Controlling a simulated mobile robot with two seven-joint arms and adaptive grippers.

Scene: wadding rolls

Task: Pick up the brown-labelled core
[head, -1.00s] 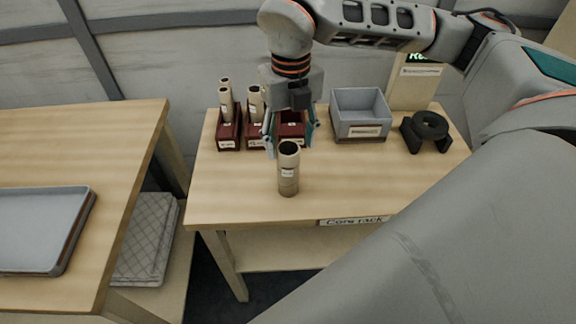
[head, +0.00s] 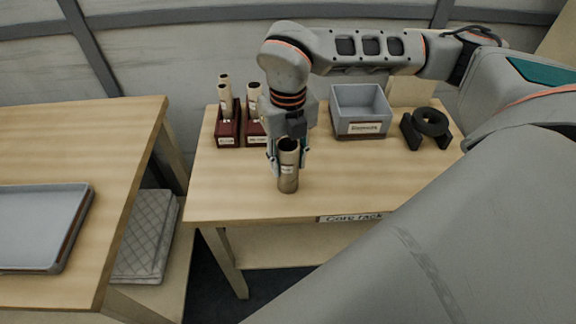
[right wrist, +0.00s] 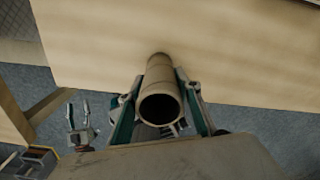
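A tan core (head: 289,178) with a pale label stands upright near the front of the core rack table; the label's colour is too small to read surely. My right gripper (head: 288,165) points down with one finger on each side of this core. In the right wrist view the core (right wrist: 160,85) lies between the two fingers, its dark open end towards the camera. The fingers are very close to its sides; contact cannot be made out. My left gripper (right wrist: 78,106) shows in the right wrist view, open and empty, away from the table. It is outside the head view.
Dark red holders (head: 228,132) with other cores stand at the back left, partly behind my right gripper. A grey bin (head: 361,126) and a black ring-shaped item (head: 431,124) stand at the back right. A grey tray (head: 78,222) lies on the left table.

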